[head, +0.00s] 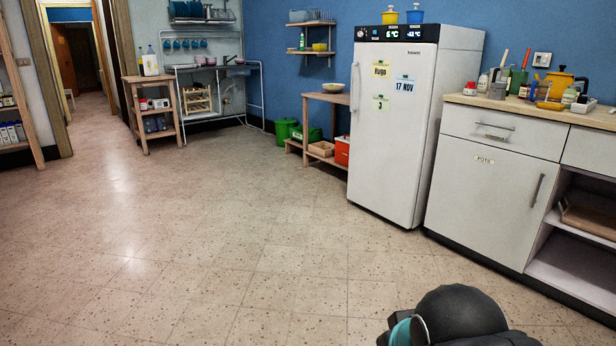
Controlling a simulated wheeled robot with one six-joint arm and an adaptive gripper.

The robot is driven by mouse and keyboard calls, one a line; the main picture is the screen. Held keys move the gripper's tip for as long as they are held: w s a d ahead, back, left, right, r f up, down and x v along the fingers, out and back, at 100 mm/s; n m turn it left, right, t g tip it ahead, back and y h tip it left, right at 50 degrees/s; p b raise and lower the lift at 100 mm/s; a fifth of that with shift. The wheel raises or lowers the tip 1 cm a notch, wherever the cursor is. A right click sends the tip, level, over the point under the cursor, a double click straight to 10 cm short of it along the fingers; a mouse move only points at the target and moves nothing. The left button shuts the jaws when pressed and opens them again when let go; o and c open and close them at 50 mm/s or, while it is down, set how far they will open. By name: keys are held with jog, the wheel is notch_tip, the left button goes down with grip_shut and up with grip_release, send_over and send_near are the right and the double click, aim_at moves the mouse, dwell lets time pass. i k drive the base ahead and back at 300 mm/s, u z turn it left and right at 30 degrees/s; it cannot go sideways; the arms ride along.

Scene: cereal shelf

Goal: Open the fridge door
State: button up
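The white fridge (388,160) stands upright against the blue wall, right of centre in the head view. Its door is shut. A vertical handle (355,88) runs along the upper left edge of the door. Paper notes reading "Hugo", "17 Nov" and "3" are on the door. A black panel with lit displays is above it. A dark rounded part of my arm shows at the bottom right, well apart from the fridge. My gripper itself does not show.
A white cabinet (485,185) with a cluttered wooden counter stands right of the fridge. A low wooden shelf (328,98) with a red bin (342,151) stands left of it. The tiled floor (230,220) in front is clear.

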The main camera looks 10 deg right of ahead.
aim_at(391, 83)
jog(key=z, duration=0.6)
jog(key=i, duration=3.85)
jog(key=u, duration=0.85)
